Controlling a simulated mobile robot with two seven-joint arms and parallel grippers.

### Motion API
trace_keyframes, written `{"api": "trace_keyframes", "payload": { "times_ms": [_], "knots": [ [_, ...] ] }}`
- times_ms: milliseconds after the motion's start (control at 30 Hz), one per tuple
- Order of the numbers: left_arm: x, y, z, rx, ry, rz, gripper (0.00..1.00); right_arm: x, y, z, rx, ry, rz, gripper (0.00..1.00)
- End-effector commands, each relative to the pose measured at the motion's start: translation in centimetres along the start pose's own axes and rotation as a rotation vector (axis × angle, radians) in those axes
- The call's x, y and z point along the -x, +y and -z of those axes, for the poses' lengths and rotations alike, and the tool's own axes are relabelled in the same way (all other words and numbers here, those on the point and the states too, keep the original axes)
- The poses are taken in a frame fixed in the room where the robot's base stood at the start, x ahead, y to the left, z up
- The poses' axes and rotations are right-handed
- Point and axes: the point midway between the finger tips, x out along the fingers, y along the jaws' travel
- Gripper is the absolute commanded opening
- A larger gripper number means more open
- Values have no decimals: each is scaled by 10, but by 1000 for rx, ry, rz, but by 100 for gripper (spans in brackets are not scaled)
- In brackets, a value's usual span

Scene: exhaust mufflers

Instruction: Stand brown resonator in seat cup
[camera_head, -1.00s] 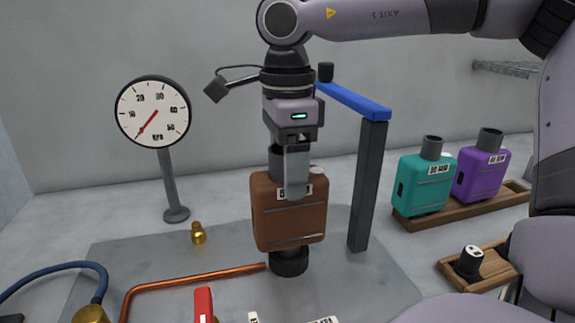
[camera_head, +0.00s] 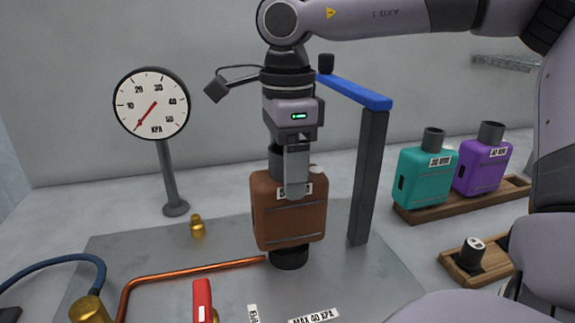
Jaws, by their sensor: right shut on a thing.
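My right gripper (camera_head: 297,175) is shut on the brown resonator (camera_head: 290,222), its fingers over the dark top neck and the upper front face, partly covering a white label. The resonator is close to upright. Its underside meets or hangs just over a black round seat cup (camera_head: 288,259) on the grey plate. I cannot tell whether it rests fully in the cup, as the body hides the cup's upper part. My left gripper is not in view.
A blue-topped post (camera_head: 367,180) stands close right of the resonator. A copper pipe (camera_head: 190,270) runs to the cup's left. A pressure gauge (camera_head: 151,104), a brass fitting (camera_head: 197,226) and a red handle (camera_head: 202,300) stand left. Teal (camera_head: 425,176) and purple (camera_head: 482,167) canisters sit right.

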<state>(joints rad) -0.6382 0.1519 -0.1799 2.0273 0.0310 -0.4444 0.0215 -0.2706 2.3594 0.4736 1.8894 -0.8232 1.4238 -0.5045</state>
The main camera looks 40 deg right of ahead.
Motion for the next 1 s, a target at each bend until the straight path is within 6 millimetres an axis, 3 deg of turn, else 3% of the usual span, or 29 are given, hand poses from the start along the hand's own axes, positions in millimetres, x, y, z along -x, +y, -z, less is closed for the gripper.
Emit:
{"api": "trace_keyframes", "payload": {
  "times_ms": [267,300,400,767,1000],
  "knots": [
    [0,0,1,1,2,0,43,0,0,0,0,-2,0,40],
    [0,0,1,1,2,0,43,0,0,0,0,-2,0,70],
    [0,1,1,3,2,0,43,0,0,0,0,-1,0,96],
    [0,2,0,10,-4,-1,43,-1,0,0,0,1,-3,96],
    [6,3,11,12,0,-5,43,40,-1,0,-1,-1,3,96]
  ]
}}
